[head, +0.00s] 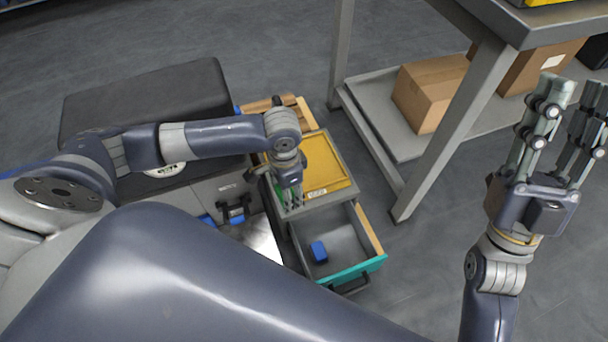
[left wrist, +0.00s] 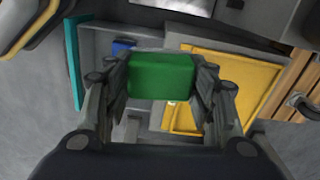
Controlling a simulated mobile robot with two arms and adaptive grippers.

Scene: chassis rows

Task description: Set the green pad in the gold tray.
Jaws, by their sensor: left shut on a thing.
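The green pad (left wrist: 161,76) is a small green block held between the two fingers of my left gripper (left wrist: 161,85). In the head view my left gripper (head: 291,198) points down at the left front edge of the cabinet top, and the pad is mostly hidden by it. The gold tray (head: 325,166) lies on the cabinet top, just right of and behind the gripper. It also shows in the left wrist view (left wrist: 262,76), right of the pad, and looks empty. My right gripper (head: 571,100) is raised at the right, fingers apart and empty.
An open drawer (head: 357,271) with a teal front juts out below the tray and holds a blue block (head: 319,251). A metal table (head: 470,110) with cardboard boxes (head: 428,92) on its lower shelf stands to the right. Wooden pieces (head: 290,104) lie behind the tray.

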